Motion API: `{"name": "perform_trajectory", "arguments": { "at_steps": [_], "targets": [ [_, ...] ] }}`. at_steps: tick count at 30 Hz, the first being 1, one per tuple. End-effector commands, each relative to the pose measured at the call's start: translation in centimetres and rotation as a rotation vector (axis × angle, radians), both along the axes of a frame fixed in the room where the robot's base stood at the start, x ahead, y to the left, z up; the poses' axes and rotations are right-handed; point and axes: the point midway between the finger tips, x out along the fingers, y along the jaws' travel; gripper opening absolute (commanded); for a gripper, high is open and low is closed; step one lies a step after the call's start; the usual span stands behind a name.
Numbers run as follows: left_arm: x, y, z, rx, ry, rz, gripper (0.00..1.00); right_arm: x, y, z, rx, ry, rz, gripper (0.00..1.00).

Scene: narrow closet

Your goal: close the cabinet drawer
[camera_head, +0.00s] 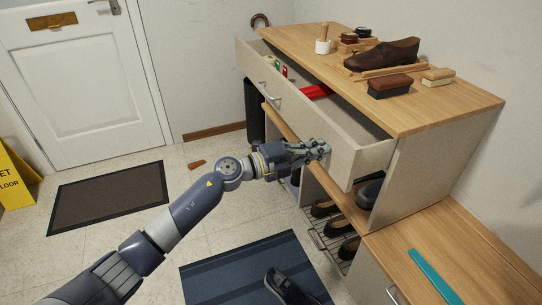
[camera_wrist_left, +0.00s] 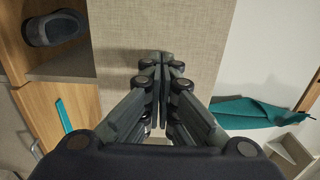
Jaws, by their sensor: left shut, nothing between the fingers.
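The cabinet drawer (camera_head: 302,115) is pulled out of the wooden-topped cabinet (camera_head: 440,101). Its pale front panel has a metal handle (camera_head: 268,92) toward the far end. My left gripper (camera_head: 325,149) is shut and empty at the near part of the drawer front. In the left wrist view its fingertips (camera_wrist_left: 162,56) point at the beige drawer front (camera_wrist_left: 190,30) and look close to or against it; contact is hard to tell. Inside the drawer lie a red item (camera_head: 316,91) and other small things. My right gripper is not in view.
A brown shoe (camera_head: 383,54) and brushes (camera_head: 390,86) stand on the cabinet top. Shoes (camera_head: 324,207) sit on a rack below. A teal strip (camera_head: 435,276) lies on the lower wooden top. A dark shoe (camera_head: 290,288) is on the blue mat (camera_head: 235,270). A yellow floor sign (camera_head: 15,178) stands left.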

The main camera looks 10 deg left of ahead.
Motion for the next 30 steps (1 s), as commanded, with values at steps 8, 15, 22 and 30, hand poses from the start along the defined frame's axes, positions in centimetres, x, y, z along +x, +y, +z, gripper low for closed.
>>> {"name": "perform_trajectory", "arguments": {
  "at_steps": [8,15,22,30],
  "targets": [
    [3.5,-5.3,0.0,-0.002,0.0,-0.002,0.0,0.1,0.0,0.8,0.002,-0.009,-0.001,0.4],
    [5.7,-8.5,-0.2,0.0,-0.001,-0.001,0.0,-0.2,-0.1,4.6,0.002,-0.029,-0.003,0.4],
    [7.0,-10.3,-0.1,0.0,-0.001,0.0,0.0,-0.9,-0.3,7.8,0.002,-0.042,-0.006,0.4],
    [7.5,-11.0,0.1,0.0,-0.001,0.0,0.0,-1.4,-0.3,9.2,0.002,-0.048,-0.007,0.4]
  ]
}}
